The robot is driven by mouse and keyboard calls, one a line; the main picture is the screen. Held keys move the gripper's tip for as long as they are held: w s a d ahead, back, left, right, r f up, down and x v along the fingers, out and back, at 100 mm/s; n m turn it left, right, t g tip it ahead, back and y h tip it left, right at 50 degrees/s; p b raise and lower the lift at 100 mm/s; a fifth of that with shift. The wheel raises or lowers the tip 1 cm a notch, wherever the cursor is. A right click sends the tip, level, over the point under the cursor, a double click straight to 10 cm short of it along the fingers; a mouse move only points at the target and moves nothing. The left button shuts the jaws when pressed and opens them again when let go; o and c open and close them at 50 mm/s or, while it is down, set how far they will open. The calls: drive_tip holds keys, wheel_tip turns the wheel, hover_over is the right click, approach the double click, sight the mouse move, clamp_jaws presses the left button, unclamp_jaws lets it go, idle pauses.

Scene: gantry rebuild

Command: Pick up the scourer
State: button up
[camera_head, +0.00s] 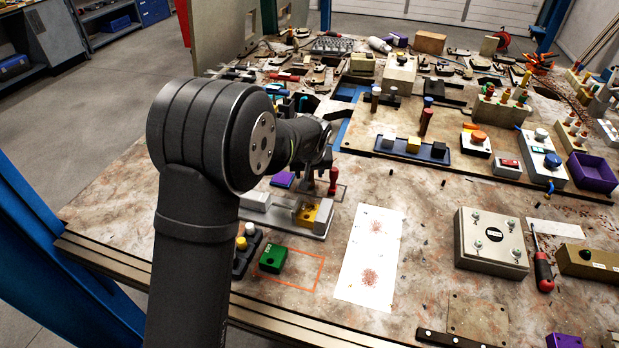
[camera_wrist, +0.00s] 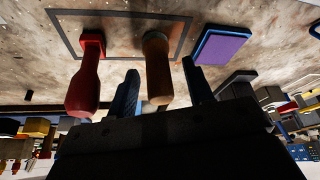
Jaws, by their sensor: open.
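The flat purple pad with a blue edge, which looks like the scourer (camera_head: 283,180), lies on the bench left of my gripper (camera_head: 319,184). In the wrist view the scourer (camera_wrist: 222,50) lies flat, just right of my right finger and apart from it. My gripper (camera_wrist: 160,66) is open, its two blue-grey fingers spread. A wooden-handled tool (camera_wrist: 156,55) shows between the fingers; I cannot tell whether they touch it. A red-handled tool (camera_wrist: 85,75) stands left of my left finger, within the same grey outline.
A grey tray (camera_head: 278,223) with blocks is close in front of my gripper. A green block (camera_head: 272,259) sits nearer the front edge. A white sheet (camera_head: 371,255) lies to the right. A blue rack (camera_head: 412,152) with blocks stands farther back.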

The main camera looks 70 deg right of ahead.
clamp_jaws()
idle(0.3)
